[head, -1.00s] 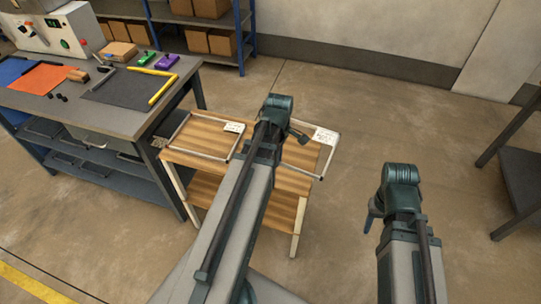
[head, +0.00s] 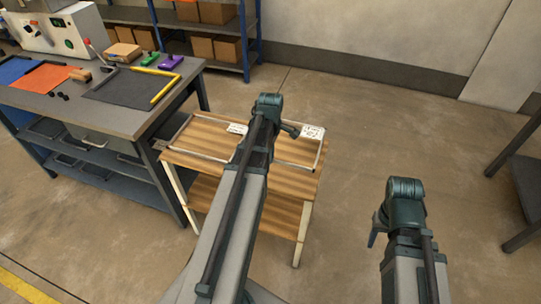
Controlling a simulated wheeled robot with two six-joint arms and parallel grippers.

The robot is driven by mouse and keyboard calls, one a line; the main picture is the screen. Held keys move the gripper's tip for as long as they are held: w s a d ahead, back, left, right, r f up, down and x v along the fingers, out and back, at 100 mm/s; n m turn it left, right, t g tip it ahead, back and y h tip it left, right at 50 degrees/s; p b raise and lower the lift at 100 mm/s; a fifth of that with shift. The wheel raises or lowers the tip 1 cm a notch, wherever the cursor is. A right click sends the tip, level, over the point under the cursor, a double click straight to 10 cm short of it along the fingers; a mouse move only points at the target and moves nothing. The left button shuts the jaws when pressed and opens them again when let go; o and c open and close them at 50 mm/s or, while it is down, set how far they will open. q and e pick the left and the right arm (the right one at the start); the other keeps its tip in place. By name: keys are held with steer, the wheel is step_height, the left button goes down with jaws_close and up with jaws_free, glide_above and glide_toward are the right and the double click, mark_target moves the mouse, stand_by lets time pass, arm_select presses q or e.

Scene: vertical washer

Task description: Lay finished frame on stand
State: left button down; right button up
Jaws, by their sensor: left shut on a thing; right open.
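The stand (head: 283,231) is a two-tier wooden table in the middle of the head view. My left gripper (head: 291,130) is above its top and shut on a thin grey metal frame (head: 322,154) with a white label (head: 314,131). My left arm hides part of this frame. It lies roughly level over the right half of the top; I cannot tell whether it touches the wood. A second thin frame (head: 179,131), with a label (head: 237,128), lies on the left half. My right gripper (head: 374,230) is open, over the floor right of the stand.
A grey workbench (head: 120,116) stands close to the stand's left, with a dark mat (head: 125,90) and a yellow bar (head: 167,88). A blue shelf with cardboard boxes (head: 214,47) is behind. A dark rack (head: 520,170) stands at the right. Floor between stand and rack is clear.

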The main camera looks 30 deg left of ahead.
mark_target(270, 176)
arm_select(q)
steer(key=shift+f+b, duration=3.4)
steer(key=shift+f, duration=0.45)
arm_select(e)
step_height(270, 176, down, 8)
steer(key=shift+r, duration=0.15)
arm_select(q)
steer(key=shift+f, duration=0.2)
steer(key=c, duration=0.9)
jaws_free()
steer(key=shift+r, duration=0.15)
step_height(270, 176, up, 8)
steer(key=p, duration=0.7)
steer(key=shift+p, duration=0.4)
arm_select(e)
step_height(270, 176, up, 8)
